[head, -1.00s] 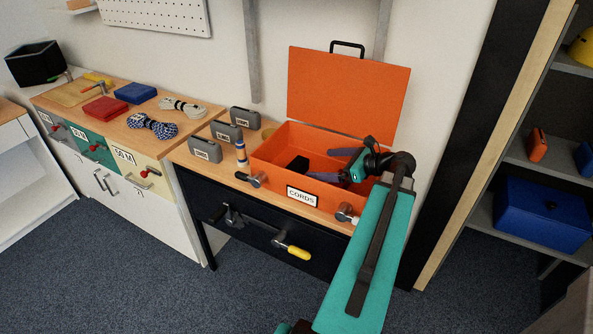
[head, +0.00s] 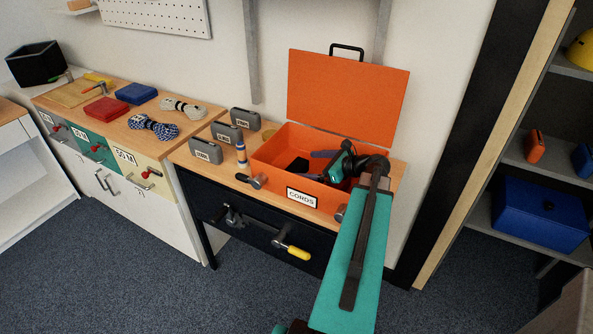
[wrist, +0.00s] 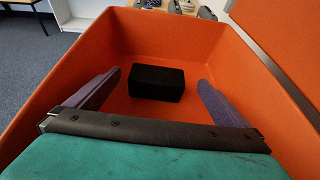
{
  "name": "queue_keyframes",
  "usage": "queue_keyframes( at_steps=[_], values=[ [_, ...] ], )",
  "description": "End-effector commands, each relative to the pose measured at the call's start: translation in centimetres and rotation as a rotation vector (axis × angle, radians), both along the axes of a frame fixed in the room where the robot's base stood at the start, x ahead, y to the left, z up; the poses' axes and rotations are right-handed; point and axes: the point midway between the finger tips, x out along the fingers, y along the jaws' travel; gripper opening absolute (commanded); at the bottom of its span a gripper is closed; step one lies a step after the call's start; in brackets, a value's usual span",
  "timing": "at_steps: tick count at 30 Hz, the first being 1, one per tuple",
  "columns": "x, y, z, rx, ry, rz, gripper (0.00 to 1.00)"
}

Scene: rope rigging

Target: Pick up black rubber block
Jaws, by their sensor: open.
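The black rubber block (wrist: 157,83) lies on the floor of the open orange box (wrist: 63,62), near its middle in the wrist view. In the head view the block (head: 298,164) is partly visible inside the box (head: 262,155), which is labelled CORDS. My gripper (wrist: 157,92) is open, with one purple-grey finger on each side of the block in the wrist view. There is a gap between each finger and the block. In the head view my gripper (head: 318,158) reaches into the box from the right.
The box's orange lid (head: 345,95) stands open at the back. Several grey cases (head: 207,151) and a small blue-and-white cylinder (head: 241,152) stand left of the box on the wooden top. Rope coils (head: 153,127) lie on the drawer unit further left.

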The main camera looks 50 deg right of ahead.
Motion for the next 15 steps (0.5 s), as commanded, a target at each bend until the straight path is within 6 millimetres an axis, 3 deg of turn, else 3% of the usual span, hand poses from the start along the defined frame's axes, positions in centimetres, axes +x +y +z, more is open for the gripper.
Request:
queue_keyframes(
  at_steps=[8,15],
  values=[
    [0.4,0.1,-0.1,0.001,0.000,0.000,1.00],
    [2.4,0.8,-0.9,0.002,0.000,0.001,1.00]
  ],
)
